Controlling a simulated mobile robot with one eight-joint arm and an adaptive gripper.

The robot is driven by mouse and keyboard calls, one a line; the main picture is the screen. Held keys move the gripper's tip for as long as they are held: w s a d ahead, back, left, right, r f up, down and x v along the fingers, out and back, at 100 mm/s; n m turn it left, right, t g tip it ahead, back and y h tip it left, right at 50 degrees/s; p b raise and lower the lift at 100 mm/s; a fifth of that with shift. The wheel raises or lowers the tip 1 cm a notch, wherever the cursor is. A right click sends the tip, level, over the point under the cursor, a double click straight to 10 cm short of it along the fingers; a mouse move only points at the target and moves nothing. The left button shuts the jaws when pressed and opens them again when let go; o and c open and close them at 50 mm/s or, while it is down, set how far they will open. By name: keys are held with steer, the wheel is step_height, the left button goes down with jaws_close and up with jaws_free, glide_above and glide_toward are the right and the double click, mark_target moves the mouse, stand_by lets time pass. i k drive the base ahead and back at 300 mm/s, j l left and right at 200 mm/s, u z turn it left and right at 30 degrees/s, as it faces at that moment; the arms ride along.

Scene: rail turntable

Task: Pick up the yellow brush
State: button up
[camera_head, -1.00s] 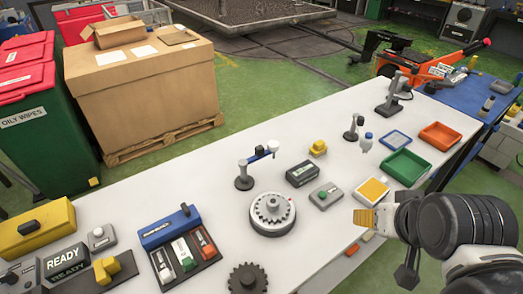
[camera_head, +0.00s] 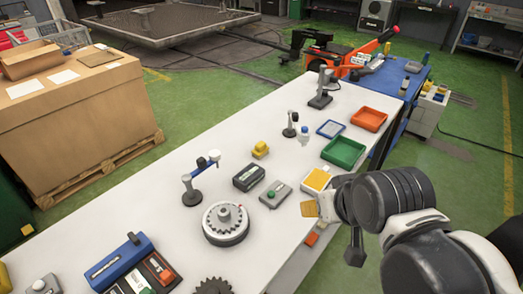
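I cannot tell for certain which thing is the yellow brush. A small yellow object (camera_head: 260,149) sits on the white table behind a dark box; its shape is too small to make out. A flat yellow pad (camera_head: 317,179) lies in a white frame near the table's right edge. My gripper (camera_head: 330,215) is at the table's right edge, in front of the yellow pad and apart from the small yellow object. A tan, block-like piece shows at its end; I cannot tell whether it is part of the gripper. A dark finger points down; the opening is hidden.
A green tray (camera_head: 343,152), an orange tray (camera_head: 369,119) and a blue-rimmed tray (camera_head: 331,129) lie farther back. A round geared turntable (camera_head: 226,223), a small stand (camera_head: 190,190) and a dark box (camera_head: 249,177) stand mid-table. The table's left rear stretch is clear.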

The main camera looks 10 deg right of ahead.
mark_target(260, 150)
steer(key=i+l+u, duration=0.3)
steer(key=l, duration=0.25)
steer(key=i+l+u, duration=0.1)
steer(key=i+l, duration=0.15)
steer(key=i+l+u, duration=0.15)
steer(key=l, duration=0.25)
steer(key=i+l+u, duration=0.15)
steer(key=l, duration=0.2)
steer(key=i+l+u, duration=0.15)
steer(key=l, duration=0.2)
steer(key=k, duration=0.05)
